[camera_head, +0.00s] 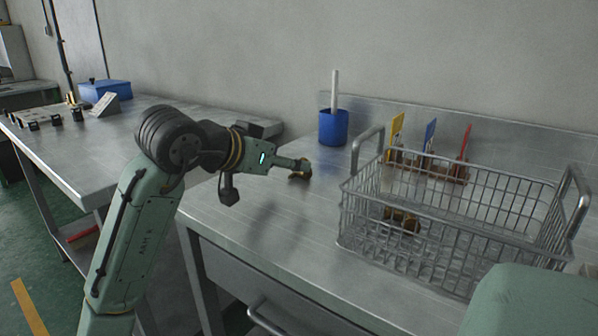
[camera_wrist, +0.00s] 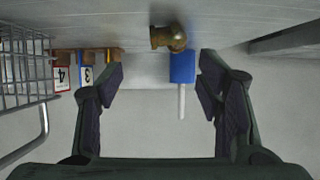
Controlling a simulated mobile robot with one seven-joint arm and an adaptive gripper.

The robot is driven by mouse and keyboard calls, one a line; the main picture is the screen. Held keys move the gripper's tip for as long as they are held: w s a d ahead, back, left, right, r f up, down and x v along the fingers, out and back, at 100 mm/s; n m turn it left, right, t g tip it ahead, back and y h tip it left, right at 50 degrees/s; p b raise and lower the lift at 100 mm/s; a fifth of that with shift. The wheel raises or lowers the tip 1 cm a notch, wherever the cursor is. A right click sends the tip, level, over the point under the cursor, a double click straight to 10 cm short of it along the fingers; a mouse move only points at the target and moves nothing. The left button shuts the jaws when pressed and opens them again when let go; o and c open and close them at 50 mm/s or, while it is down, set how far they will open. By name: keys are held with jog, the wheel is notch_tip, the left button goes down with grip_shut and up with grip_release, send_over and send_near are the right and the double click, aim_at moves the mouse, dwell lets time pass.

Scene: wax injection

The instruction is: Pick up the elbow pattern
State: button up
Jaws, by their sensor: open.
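A brown-gold elbow pattern (camera_head: 301,174) sits on the steel table just by the tip of my gripper (camera_head: 297,163). In the wrist view, which is upside down, the elbow pattern (camera_wrist: 168,38) lies at the top, ahead of the gap between my fingers. My gripper (camera_wrist: 160,76) is open and empty, its two dark-padded fingers wide apart. In the head view the gripper partly covers the pattern, and I cannot tell whether they touch.
A wire basket (camera_head: 440,262) with brown-gold pieces (camera_head: 400,217) inside stands on the right. A blue cup (camera_head: 334,128) with a white stick is behind the pattern. A wooden rack (camera_head: 430,171) with yellow, blue and red tags stands behind the basket.

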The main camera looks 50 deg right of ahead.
jog(key=x, duration=0.7)
jog(key=shift+w+a+f, duration=0.15)
jog(key=shift+w, duration=0.2)
jog(key=shift+c, duration=0.2)
jog(key=c, duration=1)
